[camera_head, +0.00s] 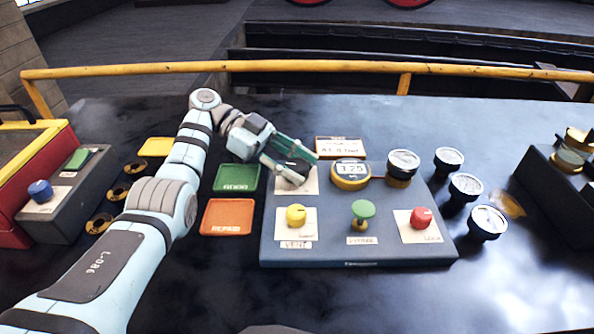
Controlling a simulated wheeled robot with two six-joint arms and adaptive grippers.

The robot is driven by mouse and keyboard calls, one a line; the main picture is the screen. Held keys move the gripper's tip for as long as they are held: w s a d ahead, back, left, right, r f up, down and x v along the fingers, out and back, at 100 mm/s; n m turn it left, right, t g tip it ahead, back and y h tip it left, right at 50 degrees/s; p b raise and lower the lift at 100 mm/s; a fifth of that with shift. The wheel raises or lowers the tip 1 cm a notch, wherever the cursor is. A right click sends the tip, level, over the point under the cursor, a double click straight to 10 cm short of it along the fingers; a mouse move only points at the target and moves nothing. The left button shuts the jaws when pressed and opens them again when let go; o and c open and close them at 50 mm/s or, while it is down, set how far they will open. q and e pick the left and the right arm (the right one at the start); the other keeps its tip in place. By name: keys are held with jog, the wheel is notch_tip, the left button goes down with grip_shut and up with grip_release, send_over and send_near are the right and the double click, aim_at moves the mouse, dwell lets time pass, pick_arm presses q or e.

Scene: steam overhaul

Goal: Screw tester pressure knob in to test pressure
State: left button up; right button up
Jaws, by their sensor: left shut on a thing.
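The tester (350,252) is a grey-blue box on the dark bench. My left gripper (294,169) is at its back left corner, shut on a dark knob (292,167) over a cream plate (310,184). The fingers cover much of this knob, and I cannot read any label there. Along the front are a yellow knob (296,215), a green knob (363,210) and a red knob (421,217). My right gripper is not in view.
A dial gauge (402,166) stands on the tester's back right, with several more on the bench to its right. Green (237,178) and orange (227,217) trays lie left of the tester. A yellow rail (300,66) runs along the back. The front right bench is clear.

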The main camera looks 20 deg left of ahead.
pick_arm(q)
jog(key=shift+m+g, duration=0.3)
jog(key=shift+g, duration=0.1)
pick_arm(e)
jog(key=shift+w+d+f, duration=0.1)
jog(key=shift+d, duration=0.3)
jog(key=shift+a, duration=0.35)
pick_arm(q)
jog(key=o, duration=1.2)
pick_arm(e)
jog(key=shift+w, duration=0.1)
